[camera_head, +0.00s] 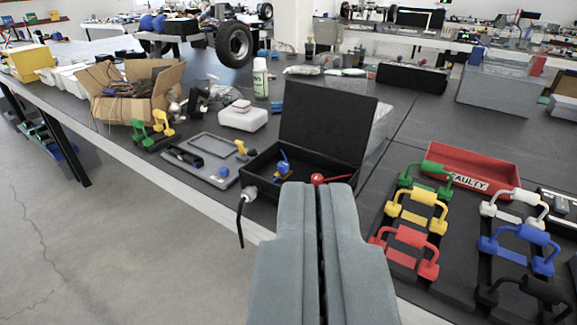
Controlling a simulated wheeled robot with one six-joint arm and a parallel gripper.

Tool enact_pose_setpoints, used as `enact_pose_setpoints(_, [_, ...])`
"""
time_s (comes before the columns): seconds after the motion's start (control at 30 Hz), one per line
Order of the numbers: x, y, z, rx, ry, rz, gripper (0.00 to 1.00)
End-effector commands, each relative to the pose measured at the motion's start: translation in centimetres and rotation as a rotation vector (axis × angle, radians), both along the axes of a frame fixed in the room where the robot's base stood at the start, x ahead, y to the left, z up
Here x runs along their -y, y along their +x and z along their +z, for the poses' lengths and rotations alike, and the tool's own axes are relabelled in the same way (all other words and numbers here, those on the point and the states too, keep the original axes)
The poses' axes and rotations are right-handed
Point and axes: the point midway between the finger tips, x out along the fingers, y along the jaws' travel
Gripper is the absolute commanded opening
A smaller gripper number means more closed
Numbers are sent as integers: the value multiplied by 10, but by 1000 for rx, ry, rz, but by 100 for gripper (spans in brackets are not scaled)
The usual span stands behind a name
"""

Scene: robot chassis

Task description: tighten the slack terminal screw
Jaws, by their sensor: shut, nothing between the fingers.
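My gripper (316,190) points away from me over the near edge of the bench, its two grey fingers shut with nothing between them. Beyond the fingertips is an open black case (262,172) with its lid (325,120) raised. Inside it are a blue-topped part (283,164) and a red ball-ended part (318,180), the latter just past my fingertips. I cannot make out the terminal screw; my fingers hide part of the case.
A grey tray (202,150) lies left of the case, with a cardboard box (105,108) farther left. At right, black racks hold coloured handled parts, including yellow (416,211) and blue (518,238) ones. A red bin marked FAULTY (500,170) stands behind. Open floor lies at left.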

Motion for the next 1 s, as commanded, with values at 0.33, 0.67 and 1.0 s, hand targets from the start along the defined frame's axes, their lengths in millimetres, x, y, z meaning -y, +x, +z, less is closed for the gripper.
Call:
enact_pose_setpoints(0.33, [0, 0, 0, 0, 0, 0, 0])
enact_pose_setpoints(0.67, [0, 9, 3, -27, -18, 2, 37])
enact_pose_setpoints(1.0, [-4, 82, 19, -248, -182, 42, 45])
